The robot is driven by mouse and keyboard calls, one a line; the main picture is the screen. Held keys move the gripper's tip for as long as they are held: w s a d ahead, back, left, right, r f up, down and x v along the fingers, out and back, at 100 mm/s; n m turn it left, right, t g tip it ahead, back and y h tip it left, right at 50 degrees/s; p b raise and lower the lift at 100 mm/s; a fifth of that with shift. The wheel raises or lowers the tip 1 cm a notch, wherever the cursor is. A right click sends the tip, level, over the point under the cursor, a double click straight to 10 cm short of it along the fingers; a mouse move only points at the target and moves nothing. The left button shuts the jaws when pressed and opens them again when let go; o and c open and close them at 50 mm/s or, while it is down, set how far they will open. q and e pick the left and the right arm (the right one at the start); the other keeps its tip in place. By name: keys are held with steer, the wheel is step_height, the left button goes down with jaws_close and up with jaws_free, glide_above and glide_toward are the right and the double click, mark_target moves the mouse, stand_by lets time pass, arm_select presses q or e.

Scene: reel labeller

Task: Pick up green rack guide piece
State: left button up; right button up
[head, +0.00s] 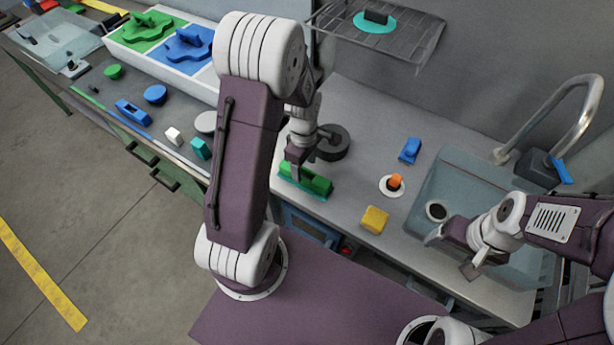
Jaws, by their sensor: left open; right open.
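The green rack guide piece (316,183) lies on the grey worktop near its front edge, right of my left arm. It is a long green block with a raised part, and a teal strip shows along its lower edge. My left gripper (296,172) points down at the left part of the green piece. Its fingers overlap the piece in the picture; I cannot tell whether they touch it. My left gripper is open. My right gripper (450,252) is open and empty over the front of the sink, far to the right of the piece.
A dark round reel (333,143) stands just behind the green piece. A yellow block (375,219), a white disc with an orange knob (395,184) and a blue piece (410,150) lie to the right. A wire rack (420,45) hangs above. The sink (450,180) has a tall tap (590,100).

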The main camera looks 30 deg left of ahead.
mark_target(305, 176)
arm_select(q)
step_height(305, 176, down, 5)
steer(key=shift+r, duration=0.15)
steer(key=shift+w+f, duration=0.1)
steer(key=shift+f, duration=0.2)
steer(key=shift+r, duration=0.1)
jaws_close()
steer(key=shift+r, duration=0.1)
steer(key=shift+r, duration=0.4)
step_height(305, 176, up, 3)
steer(key=shift+f, duration=0.2)
steer(key=s+d+r, duration=0.6)
steer(key=d+r, duration=0.1)
steer(key=d, duration=0.2)
steer(key=shift+s+d+r, duration=0.2)
steer(key=shift+s+d, duration=0.15)
